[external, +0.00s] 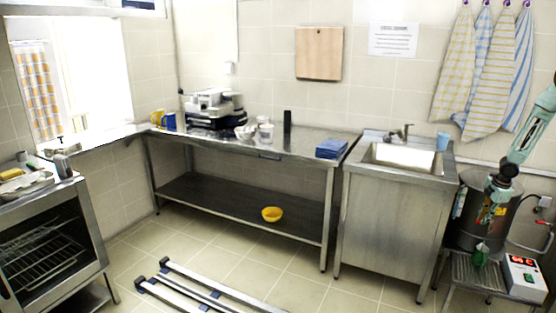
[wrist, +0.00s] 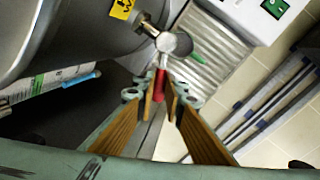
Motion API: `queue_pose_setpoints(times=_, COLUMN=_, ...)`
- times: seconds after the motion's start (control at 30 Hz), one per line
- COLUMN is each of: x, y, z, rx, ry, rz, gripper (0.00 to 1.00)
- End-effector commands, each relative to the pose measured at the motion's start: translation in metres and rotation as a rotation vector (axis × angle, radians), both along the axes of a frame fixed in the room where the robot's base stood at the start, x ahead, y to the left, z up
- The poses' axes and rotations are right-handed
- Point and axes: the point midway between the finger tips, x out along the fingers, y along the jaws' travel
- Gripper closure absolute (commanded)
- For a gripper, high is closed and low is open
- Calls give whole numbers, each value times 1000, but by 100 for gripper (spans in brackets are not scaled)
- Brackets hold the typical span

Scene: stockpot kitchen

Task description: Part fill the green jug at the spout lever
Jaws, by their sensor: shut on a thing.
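The spout lever (wrist: 160,83) is red and stands between my fingertips in the wrist view. My gripper (wrist: 163,98) is shut on it; in the external view my gripper (external: 495,195) is in front of the stockpot. The silver spout (wrist: 174,44) comes out of the pot just beyond the lever. The green jug (external: 480,254) stands below the spout on a ribbed metal stand. In the wrist view only a green piece of the jug (wrist: 201,59) shows past the spout. The liquid level inside it cannot be seen.
The large steel stockpot (external: 476,217) stands close beside my gripper. A white box with a red display (external: 524,275) is right of the jug. A sink unit (external: 392,220) is to the left, with a blue cup (external: 443,141) on it. Floor rails (external: 205,290) lie in front.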

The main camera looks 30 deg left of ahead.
Motion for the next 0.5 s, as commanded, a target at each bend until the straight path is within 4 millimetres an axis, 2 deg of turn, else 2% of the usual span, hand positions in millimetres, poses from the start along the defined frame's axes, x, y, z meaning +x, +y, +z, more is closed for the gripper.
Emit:
queue_pose_setpoints(times=0.13, x=-9, y=9, z=1, rx=1, ry=0, rz=36, gripper=100)
queue_pose_setpoints(times=0.47, x=-10, y=10, z=1, rx=1, ry=-1, rz=42, gripper=100)
queue_pose_setpoints(times=0.5, x=-10, y=10, z=1, rx=1, ry=-1, rz=42, gripper=86)
